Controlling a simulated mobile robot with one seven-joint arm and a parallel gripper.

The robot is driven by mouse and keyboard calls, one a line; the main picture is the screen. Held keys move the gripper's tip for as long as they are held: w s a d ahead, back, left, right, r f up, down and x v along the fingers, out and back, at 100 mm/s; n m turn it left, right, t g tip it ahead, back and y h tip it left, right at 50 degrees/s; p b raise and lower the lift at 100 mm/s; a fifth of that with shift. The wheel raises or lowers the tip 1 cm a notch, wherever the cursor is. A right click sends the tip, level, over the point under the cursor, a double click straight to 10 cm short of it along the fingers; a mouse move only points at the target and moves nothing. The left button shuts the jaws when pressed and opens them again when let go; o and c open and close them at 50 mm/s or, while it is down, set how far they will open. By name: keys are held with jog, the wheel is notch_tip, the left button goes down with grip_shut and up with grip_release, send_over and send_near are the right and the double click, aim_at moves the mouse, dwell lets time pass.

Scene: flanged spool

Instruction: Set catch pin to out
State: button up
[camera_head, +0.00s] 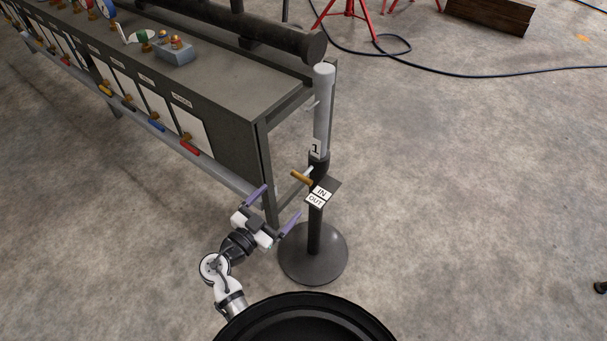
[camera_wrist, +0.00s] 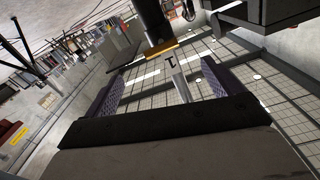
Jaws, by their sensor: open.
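The catch pin is a tan crossbar handle (camera_head: 301,178) on a short light rod at the left side of a black post (camera_head: 315,232). A plate by it carries an IN label (camera_head: 322,193) and an OUT label (camera_head: 315,201). My gripper (camera_head: 281,200) is open and empty, its two purple fingers lying below and left of the handle, apart from it. In the wrist view the handle (camera_wrist: 162,48) appears ahead of the fingers, between their lines and beyond their tips. The label nearest the pin's setting is not clear to me.
A grey cylinder marked 1 (camera_head: 322,105) tops the post, which stands on a round base (camera_head: 313,255). A long grey bench (camera_head: 235,80) with gauges and coloured valve handles is at left, close to my arm. A dark pipe (camera_head: 255,32) lies above it.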

aim_at(300, 180)
jog(key=p+x, duration=0.2)
jog(key=x, duration=1)
jog(key=shift+w+p, duration=0.1)
jog(key=shift+p, duration=0.2)
jog(key=c, duration=1.3)
jog(key=b+v, duration=0.2)
jog(key=v, duration=0.1)
jog(key=shift+a, duration=0.15)
jog(key=shift+s, duration=0.25)
jog(key=o, duration=1.3)
